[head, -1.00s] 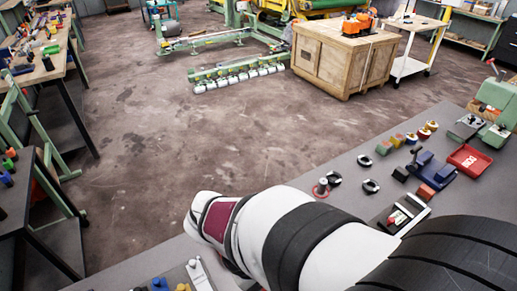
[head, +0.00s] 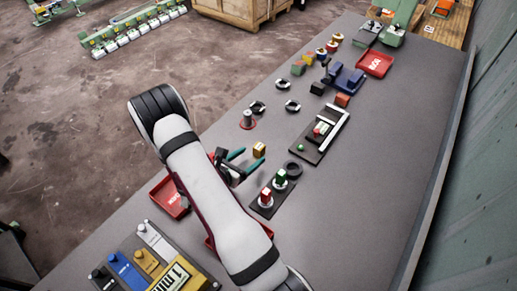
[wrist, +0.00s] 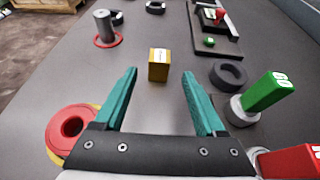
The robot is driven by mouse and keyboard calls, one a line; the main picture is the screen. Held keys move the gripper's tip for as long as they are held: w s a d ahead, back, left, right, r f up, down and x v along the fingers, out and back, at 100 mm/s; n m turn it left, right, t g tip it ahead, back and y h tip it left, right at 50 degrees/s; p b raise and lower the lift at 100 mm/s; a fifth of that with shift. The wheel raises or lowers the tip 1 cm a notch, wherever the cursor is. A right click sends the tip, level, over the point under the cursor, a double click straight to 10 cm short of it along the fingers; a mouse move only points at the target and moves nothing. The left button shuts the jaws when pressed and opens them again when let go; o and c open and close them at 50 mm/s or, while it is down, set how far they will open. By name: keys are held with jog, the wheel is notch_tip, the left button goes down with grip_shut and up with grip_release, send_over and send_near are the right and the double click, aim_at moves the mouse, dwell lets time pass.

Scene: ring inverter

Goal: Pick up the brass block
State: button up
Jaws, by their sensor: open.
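A brass-yellow block (head: 259,149) stands upright on the grey bench. My gripper (head: 247,160) has teal fingers spread open toward the block. In the wrist view my gripper (wrist: 160,75) is empty, with bare bench between the fingers. I cannot tell how high the fingers are above the bench.
A grey cylinder on a red ring (wrist: 104,28) stands left beyond the block. Right are a black ring (wrist: 228,74), a green block on a post (wrist: 270,92) and a red one (wrist: 290,162). A red ring (wrist: 70,126) lies by the left finger. A dark tray (head: 320,133) lies farther back.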

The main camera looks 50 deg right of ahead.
aim_at(256, 150)
jog(key=x, duration=0.4)
jog(key=shift+w+d+r, duration=0.1)
jog(key=shift+d+r, duration=0.15)
jog(key=shift+d, duration=0.1)
grip_shut()
